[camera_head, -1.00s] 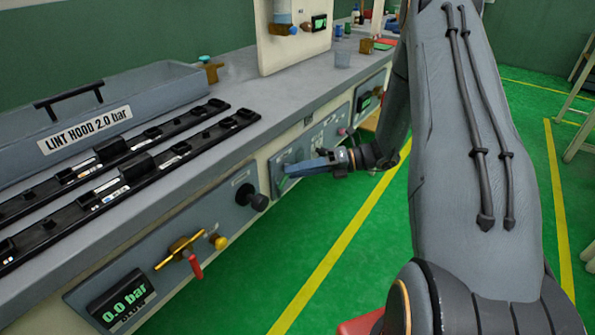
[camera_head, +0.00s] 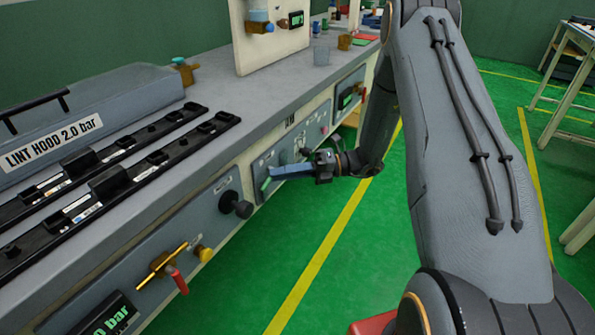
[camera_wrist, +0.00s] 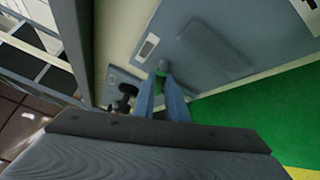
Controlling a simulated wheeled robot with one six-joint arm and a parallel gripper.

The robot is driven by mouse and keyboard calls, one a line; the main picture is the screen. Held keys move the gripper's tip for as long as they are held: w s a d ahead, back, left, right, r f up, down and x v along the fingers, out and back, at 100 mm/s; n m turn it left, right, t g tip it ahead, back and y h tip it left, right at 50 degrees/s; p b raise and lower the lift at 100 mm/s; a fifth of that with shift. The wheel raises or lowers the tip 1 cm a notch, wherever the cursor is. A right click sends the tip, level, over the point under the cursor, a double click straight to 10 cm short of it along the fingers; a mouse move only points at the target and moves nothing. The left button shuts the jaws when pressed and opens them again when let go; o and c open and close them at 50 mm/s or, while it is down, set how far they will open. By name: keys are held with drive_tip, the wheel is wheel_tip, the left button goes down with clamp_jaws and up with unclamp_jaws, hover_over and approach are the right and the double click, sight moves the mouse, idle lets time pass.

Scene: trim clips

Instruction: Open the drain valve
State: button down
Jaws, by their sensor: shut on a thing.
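A small green handle (camera_head: 265,184) is on a grey panel on the front of the bench, and I take it as the drain valve's handle. My gripper (camera_head: 275,173) has its blue fingers at this handle, shut on it. In the wrist view the green handle (camera_wrist: 160,77) shows between the tips of my gripper (camera_wrist: 162,88), below a round grey knob or hub. My fingers hide part of the handle, and the valve's label cannot be read.
A black knob (camera_head: 236,204) is left of my gripper on the front. Further left are a yellow lever (camera_head: 160,262), a red handle (camera_head: 178,281) and a pressure display (camera_head: 107,316). Black rails (camera_head: 110,182) lie on the bench top.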

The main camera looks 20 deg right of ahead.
drive_tip(key=shift+m+y+b, duration=0.4)
drive_tip(key=shift+m+y, duration=0.4)
drive_tip(key=shift+m, duration=0.3)
drive_tip(key=c, duration=1.8)
unclamp_jaws()
drive_tip(key=shift+o, duration=0.2)
drive_tip(key=d, duration=0.7)
drive_tip(key=shift+s+d+f+b, duration=0.35)
drive_tip(key=shift+s+b, duration=0.05)
